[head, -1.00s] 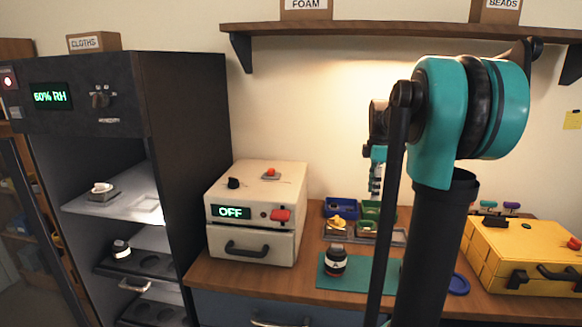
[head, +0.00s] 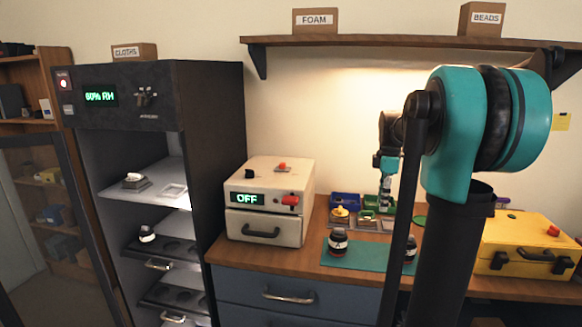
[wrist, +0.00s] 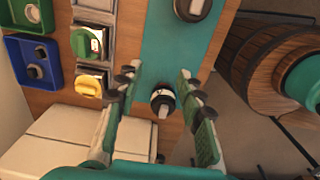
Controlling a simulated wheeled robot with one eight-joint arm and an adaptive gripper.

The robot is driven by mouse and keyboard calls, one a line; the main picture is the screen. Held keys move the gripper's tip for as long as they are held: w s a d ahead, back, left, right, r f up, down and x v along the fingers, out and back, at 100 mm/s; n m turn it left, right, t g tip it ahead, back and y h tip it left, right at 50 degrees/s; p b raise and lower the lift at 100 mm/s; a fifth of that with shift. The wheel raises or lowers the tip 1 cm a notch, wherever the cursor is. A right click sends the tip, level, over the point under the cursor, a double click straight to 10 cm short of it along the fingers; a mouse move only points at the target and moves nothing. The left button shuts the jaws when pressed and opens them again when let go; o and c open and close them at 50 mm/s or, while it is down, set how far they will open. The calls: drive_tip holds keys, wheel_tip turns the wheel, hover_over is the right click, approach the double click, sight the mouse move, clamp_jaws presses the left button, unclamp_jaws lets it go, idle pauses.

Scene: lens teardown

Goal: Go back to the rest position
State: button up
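My gripper (head: 385,190) hangs downward over the back of the workbench in the head view, left of my upper arm. In the wrist view my gripper (wrist: 156,80) is open, with its fingers well apart and nothing held. A small dark lens (wrist: 162,103) shows between the fingers, on the bench side below them. A second dark lens (wrist: 192,8) sits on the teal mat (wrist: 165,45). In the head view one lens (head: 338,242) stands upright on the mat; another (head: 410,250) is partly hidden behind my arm.
A cream box reading OFF (head: 268,200) stands left of the mat. The dark cabinet (head: 215,150) is open at far left. A yellow case (head: 520,240) is at right. Small blue (head: 345,200) and green trays sit at the back. A shelf (head: 370,41) runs above.

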drive_tip(key=s+a+f+m, duration=0.2)
drive_tip(key=s+f, duration=0.1)
drive_tip(key=f, duration=0.1)
drive_tip(key=s+a+f+m+t, duration=0.1)
drive_tip(key=s+a+f+m, duration=0.1)
drive_tip(key=s+f+m, duration=0.1)
drive_tip(key=s+a+f+m+t, duration=0.1)
drive_tip(key=s+a+f+m, duration=0.1)
drive_tip(key=s+f+m, duration=0.1)
drive_tip(key=shift+s+a+f, duration=0.2)
drive_tip(key=shift+s+f, duration=0.25)
drive_tip(key=shift+s, duration=0.15)
drive_tip(key=shift+s+a+f, duration=0.2)
drive_tip(key=shift+s+f, duration=0.2)
drive_tip(key=shift+s, duration=0.15)
drive_tip(key=s+a+f+m+t, duration=0.2)
drive_tip(key=s+a+f+m, duration=0.1)
drive_tip(key=s+f+m, duration=0.4)
drive_tip(key=s+f, duration=0.2)
drive_tip(key=s, duration=0.2)
drive_tip(key=shift+s+a+f+m, duration=0.25)
drive_tip(key=shift+s+m, duration=0.05)
drive_tip(key=shift+m, duration=0.1)
